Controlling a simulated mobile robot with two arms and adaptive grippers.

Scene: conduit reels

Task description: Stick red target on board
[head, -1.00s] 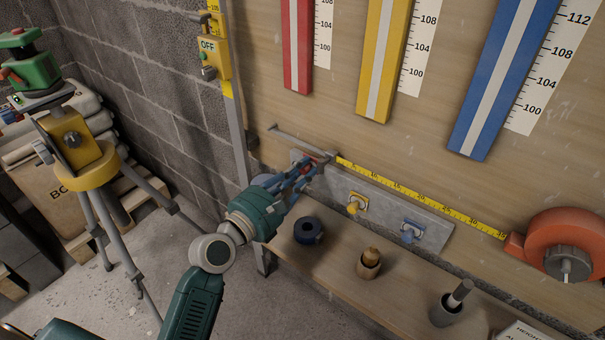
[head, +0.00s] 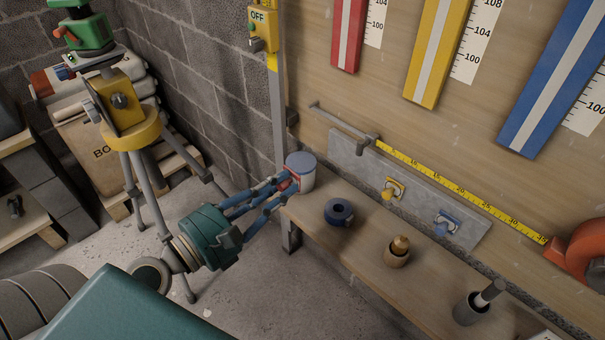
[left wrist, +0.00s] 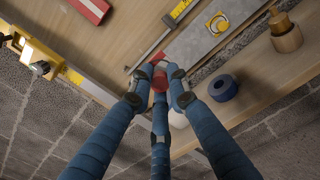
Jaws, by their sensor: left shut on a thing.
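My left gripper (head: 285,186) is shut on the red target (head: 288,182), which is mostly hidden by the fingers. In the left wrist view the red target (left wrist: 160,80) shows between the fingertips. The gripper is at the left end of the wooden bench, beside a pale can (head: 306,176) with a blue-grey top. The wooden board (head: 430,138) stands behind, with a red strip (head: 348,35), a yellow strip (head: 438,55) and a blue strip (head: 550,85) beside number scales. A yellow target (head: 392,190) and a blue target (head: 446,223) are on a grey plate (head: 350,158). My right gripper is not in view.
A blue tape roll (head: 339,212), a wooden holder (head: 397,252) and a grey cup (head: 468,308) stand on the bench (head: 350,245). A yellow tape measure (head: 460,190) stretches along the board. A tripod (head: 140,165) stands at the left.

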